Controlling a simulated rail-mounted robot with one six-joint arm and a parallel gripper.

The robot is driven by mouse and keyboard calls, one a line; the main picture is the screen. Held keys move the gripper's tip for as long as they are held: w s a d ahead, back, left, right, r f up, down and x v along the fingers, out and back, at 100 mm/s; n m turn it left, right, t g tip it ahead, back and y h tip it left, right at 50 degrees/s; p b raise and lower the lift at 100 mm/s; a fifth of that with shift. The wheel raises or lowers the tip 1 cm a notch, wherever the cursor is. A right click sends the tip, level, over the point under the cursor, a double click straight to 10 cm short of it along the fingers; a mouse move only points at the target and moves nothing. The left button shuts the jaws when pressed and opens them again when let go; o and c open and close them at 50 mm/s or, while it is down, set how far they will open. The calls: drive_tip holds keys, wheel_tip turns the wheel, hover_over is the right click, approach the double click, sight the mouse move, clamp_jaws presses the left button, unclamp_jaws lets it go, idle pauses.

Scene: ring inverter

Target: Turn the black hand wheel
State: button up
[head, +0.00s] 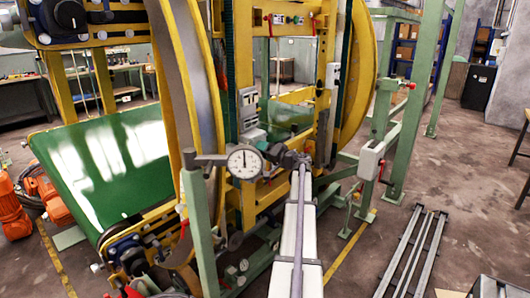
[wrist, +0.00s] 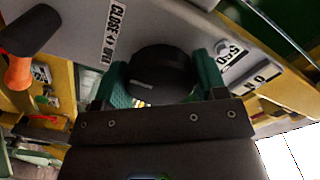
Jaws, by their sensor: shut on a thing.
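The black hand wheel (wrist: 158,66) is a dark round knob with a pale line on its face, on a grey panel (wrist: 195,22) in the wrist view. My gripper (wrist: 163,80) has one teal finger on each side of the wheel and is shut on it. The lower part of the wheel is hidden behind the gripper's dark front plate. In the head view my arm reaches forward to my gripper (head: 292,160) at the yellow ring machine; the wheel cannot be made out there.
A "CLOSE OPEN" label (wrist: 117,30) is on the panel left of the wheel. A black-and-orange handle (wrist: 22,50) sticks out at the far left. In the head view a dial gauge (head: 244,161) on a green post stands just left of my gripper, and a grey box (head: 371,160) stands right.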

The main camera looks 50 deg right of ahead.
drive_tip(key=m, duration=1.1)
drive_tip(key=shift+r, duration=0.1)
drive_tip(key=m, duration=0.3)
drive_tip(key=shift+m, duration=0.3)
drive_tip(key=m, duration=0.3)
drive_tip(key=shift+m, duration=0.3)
drive_tip(key=m, duration=0.3)
drive_tip(key=shift+m, duration=0.4)
drive_tip(key=m, duration=0.6)
drive_tip(key=shift+d, duration=0.1)
drive_tip(key=shift+m, duration=0.4)
